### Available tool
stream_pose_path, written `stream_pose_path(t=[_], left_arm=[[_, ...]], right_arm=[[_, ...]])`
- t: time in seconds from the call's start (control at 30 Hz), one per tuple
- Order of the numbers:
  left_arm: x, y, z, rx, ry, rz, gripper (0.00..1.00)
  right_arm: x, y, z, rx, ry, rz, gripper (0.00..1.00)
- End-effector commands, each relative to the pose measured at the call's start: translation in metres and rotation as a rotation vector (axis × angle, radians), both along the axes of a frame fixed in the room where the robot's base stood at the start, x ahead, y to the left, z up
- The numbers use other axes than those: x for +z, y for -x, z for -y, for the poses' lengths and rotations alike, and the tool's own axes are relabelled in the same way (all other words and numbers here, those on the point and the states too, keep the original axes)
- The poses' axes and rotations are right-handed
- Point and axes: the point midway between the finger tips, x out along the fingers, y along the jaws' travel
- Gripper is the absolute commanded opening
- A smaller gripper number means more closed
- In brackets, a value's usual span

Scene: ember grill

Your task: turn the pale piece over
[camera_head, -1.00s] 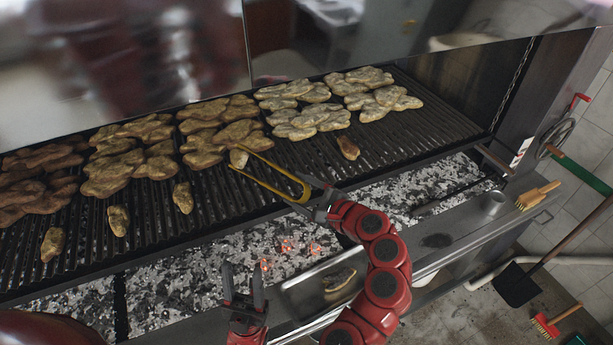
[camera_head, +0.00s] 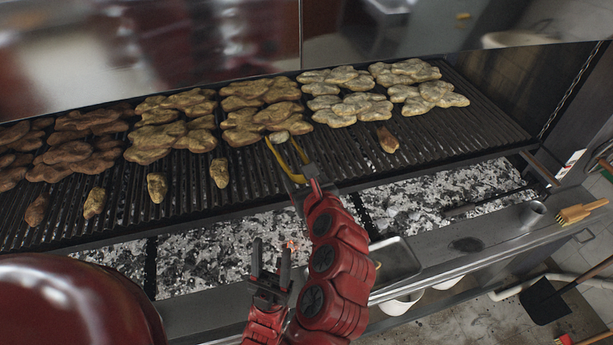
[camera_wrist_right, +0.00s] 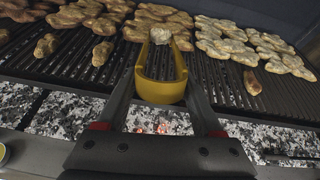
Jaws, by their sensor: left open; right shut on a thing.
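My right gripper (camera_head: 305,183) is shut on the yellow tongs (camera_wrist_right: 160,90), which point away over the grill. A small pale piece (camera_wrist_right: 160,35) is at the tong tips, seemingly between them. In the head view the pale piece (camera_head: 279,137) is at the near edge of a large browned piece; whether it touches the bars I cannot tell. My left gripper (camera_head: 270,272) is open and empty, low in front of the coals.
Large flat pieces (camera_head: 350,107) line the back of the grill (camera_head: 450,130). Several small browned pieces (camera_head: 219,172) lie along its front, with one (camera_head: 388,139) to the right. A metal tray (camera_head: 398,258) sits on the front ledge beside my right arm.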

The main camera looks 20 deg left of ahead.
Motion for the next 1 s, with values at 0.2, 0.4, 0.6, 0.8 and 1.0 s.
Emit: stream_pose_path(t=[0.2, 0.4, 0.6, 0.8, 1.0], left_arm=[[0.000, 0.000, 0.000, 0.000, 0.000, 0.000, 0.50], [-0.010, 0.000, 0.000, 0.000, 0.000, 0.000, 0.50], [-0.022, 0.000, 0.000, 0.000, 0.000, 0.000, 0.50], [-0.032, 0.000, 0.000, 0.000, 0.000, 0.000, 0.50], [-0.039, 0.000, 0.000, 0.000, 0.000, 0.000, 0.50]], right_arm=[[0.000, 0.000, 0.000, 0.000, -0.001, 0.001, 0.00], [-0.014, -0.002, -0.001, 0.000, 0.000, 0.000, 0.00], [-0.035, -0.005, -0.005, 0.003, 0.002, -0.001, 0.00], [-0.054, -0.008, -0.007, 0.002, 0.002, 0.000, 0.00], [-0.067, -0.011, -0.009, 0.001, 0.000, 0.002, 0.00]])
